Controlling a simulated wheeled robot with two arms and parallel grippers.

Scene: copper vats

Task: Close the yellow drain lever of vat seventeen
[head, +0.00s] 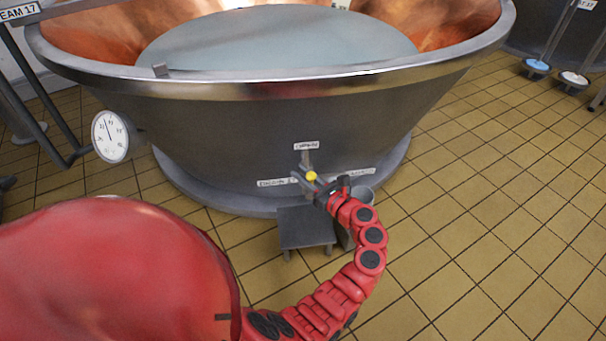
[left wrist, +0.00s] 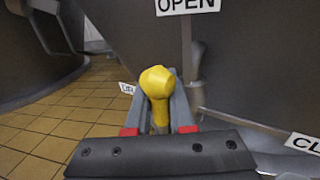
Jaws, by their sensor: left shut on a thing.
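The large copper-lined vat (head: 270,120) fills the upper middle of the head view, with pale liquid inside. The yellow drain lever (head: 311,176) shows as a small yellow knob low on its front wall. My left gripper (head: 325,189) is at the lever. In the left wrist view the yellow knob (left wrist: 158,82) stands between the fingers of my left gripper (left wrist: 159,112), which is shut on the lever. An OPEN label (left wrist: 188,5) is above it, and part of another label (left wrist: 303,143) reading "CL" is at the lower right. My right gripper is not in view.
A round dial (head: 110,136) sticks out at the vat's left. A small grey stool (head: 306,228) and a grey bucket (head: 362,194) stand below the lever. The tiled floor (head: 500,215) at the right is clear. Blue and white round-headed tools (head: 537,66) are at the upper right.

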